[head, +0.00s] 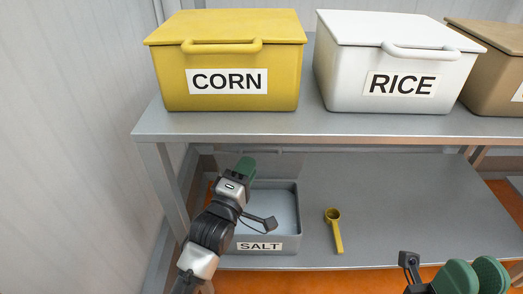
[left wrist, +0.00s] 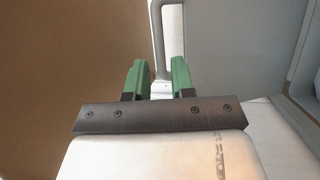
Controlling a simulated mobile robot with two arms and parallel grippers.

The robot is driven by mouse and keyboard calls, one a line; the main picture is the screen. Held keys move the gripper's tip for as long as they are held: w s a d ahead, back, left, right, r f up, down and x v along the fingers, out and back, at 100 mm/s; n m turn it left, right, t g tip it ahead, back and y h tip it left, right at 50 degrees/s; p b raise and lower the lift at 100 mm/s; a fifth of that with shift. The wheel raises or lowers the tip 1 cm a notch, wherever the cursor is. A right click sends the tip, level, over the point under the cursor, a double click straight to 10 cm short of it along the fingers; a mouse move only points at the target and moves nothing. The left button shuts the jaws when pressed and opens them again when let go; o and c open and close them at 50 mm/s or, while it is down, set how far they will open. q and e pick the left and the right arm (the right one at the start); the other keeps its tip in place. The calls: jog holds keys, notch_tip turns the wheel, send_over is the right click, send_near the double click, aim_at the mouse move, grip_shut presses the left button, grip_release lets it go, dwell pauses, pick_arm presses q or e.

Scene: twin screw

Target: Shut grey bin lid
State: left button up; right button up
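The grey bin (head: 292,215), labelled SALT, stands on the lower shelf with its inside showing. Its lid (head: 207,164) stands raised at the back, with a grey handle (head: 268,152) at the top. My left gripper (head: 244,168) reaches over the bin to the lid, near the handle's left end. In the left wrist view the handle (left wrist: 157,38) runs down toward the gap between the green fingers (left wrist: 158,82). The fingers are apart; I cannot tell whether they touch the handle. My right gripper (head: 475,276) is at the lower right, fingers apart and empty.
A yellow CORN bin (head: 170,90), a white RICE bin (head: 345,85) and a brown bin (head: 490,88) stand closed on the upper shelf (head: 300,125), above my left gripper. A yellow scoop (head: 336,232) lies right of the grey bin. The lower shelf (head: 420,215) is clear further right.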

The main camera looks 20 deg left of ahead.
aim_at(259, 147)
pick_arm(q)
jog(key=b+x, duration=0.2)
jog(key=x, duration=0.5)
grip_shut()
